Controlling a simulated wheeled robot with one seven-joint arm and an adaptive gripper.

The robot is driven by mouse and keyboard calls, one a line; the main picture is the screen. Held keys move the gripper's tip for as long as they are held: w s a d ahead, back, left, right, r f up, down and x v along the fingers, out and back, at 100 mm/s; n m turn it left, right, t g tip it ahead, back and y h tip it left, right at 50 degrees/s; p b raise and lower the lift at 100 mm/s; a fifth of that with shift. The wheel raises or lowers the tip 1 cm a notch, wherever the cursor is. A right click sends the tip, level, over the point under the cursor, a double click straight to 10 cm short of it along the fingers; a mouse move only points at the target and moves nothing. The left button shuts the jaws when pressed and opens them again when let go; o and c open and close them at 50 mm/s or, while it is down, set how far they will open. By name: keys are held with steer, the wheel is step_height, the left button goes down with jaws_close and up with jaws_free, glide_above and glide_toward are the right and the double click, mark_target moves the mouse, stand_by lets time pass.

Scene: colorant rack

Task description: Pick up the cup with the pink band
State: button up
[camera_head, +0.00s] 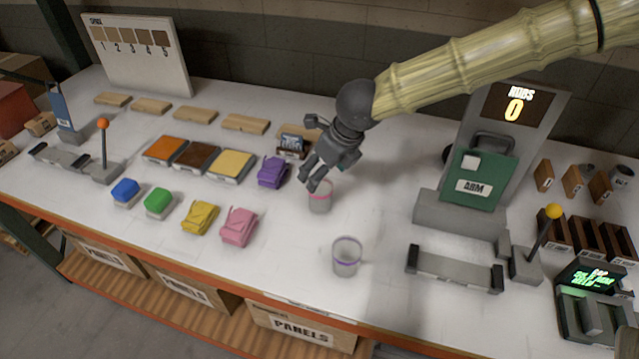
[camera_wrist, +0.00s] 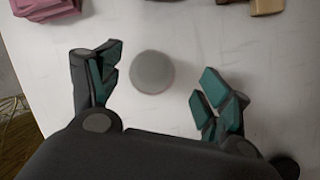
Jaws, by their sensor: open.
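The cup with the pink band (camera_head: 320,200) stands upright on the table near the middle of the head view. In the wrist view the cup (camera_wrist: 152,72) shows from above as a grey disc with a faint pink rim, between the two spread fingers. My gripper (camera_head: 314,178) is open and empty, just above and slightly left of the cup in the head view. It also shows in the wrist view (camera_wrist: 158,85). A similar cup with a purple band (camera_head: 346,256) stands nearer the front edge.
A purple pouch (camera_head: 272,172) lies left of the cup, with a pink pouch (camera_head: 239,227) nearer the front. A small box with a dark label (camera_head: 293,145) is behind the gripper. The green-fronted press (camera_head: 474,180) stands at right. The table between cup and press is clear.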

mark_target(318, 190)
steer(key=shift+s+a+f, duration=0.2)
steer(key=shift+s+f, duration=0.3)
steer(key=shift+s+a+f, duration=0.15)
steer(key=shift+s+f, duration=0.3)
steer(key=shift+s, duration=0.05)
steer(key=x, duration=0.1)
steer(key=p+x, duration=0.1)
steer(key=x, duration=0.1)
steer(key=w+d+x, duration=0.1)
steer(key=x, duration=0.1)
steer(key=shift+a+f, duration=0.1)
steer(key=shift+f, duration=0.15)
steer(key=shift+w+a+f, duration=0.1)
steer(key=shift+a+f, duration=0.1)
steer(key=shift+f, duration=0.35)
steer(key=shift+w+f, duration=0.35)
steer(key=shift+s+r, duration=0.2)
steer(key=shift+s, duration=0.05)
steer(key=shift+c, duration=0.6)
steer(key=c, duration=0.8)
